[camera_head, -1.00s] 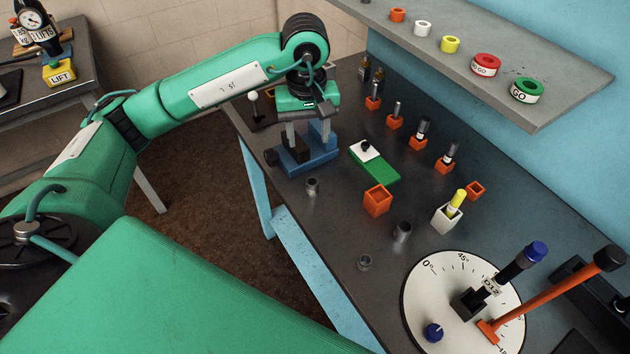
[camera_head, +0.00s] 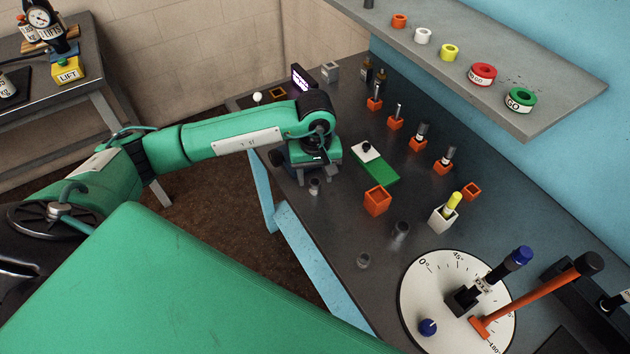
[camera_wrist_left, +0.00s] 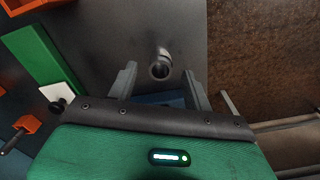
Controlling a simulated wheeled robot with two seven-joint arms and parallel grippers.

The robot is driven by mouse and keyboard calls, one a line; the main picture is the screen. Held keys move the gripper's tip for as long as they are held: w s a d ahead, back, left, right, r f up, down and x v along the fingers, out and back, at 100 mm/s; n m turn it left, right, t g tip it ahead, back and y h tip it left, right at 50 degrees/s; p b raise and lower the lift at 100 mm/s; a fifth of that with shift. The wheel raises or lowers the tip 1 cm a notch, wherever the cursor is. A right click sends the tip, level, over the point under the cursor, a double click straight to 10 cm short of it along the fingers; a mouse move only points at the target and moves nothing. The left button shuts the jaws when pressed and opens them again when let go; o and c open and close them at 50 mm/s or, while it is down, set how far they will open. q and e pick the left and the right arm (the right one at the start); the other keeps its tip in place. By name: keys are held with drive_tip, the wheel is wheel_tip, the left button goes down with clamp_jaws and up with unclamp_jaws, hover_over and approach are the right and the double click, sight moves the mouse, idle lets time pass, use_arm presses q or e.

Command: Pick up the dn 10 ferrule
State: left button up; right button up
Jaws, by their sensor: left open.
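Three small grey metal sleeves stand on the dark bench in the head view: one by my left gripper (camera_head: 315,187), one farther right (camera_head: 400,231) and one nearer the front edge (camera_head: 363,261). I cannot read which is DN 10. My left gripper (camera_head: 308,176) is low over the bench, just behind the first sleeve, and partly hides the blue fixture there. In the left wrist view, my open fingers (camera_wrist_left: 160,84) are spread, with a hollow sleeve (camera_wrist_left: 160,66) upright between their lines, a little beyond the tips. Nothing is held. My right gripper is out of view.
A green plate with a white top (camera_head: 376,164) and an orange box (camera_head: 377,200) lie right of the gripper. A white holder with a yellow-topped plug (camera_head: 443,217) and a round angle dial (camera_head: 420,290) stand farther right. The bench's left edge is close.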

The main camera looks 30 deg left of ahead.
use_arm(q)
drive_tip(key=shift+f, duration=0.75)
drive_tip(key=c, duration=1.1)
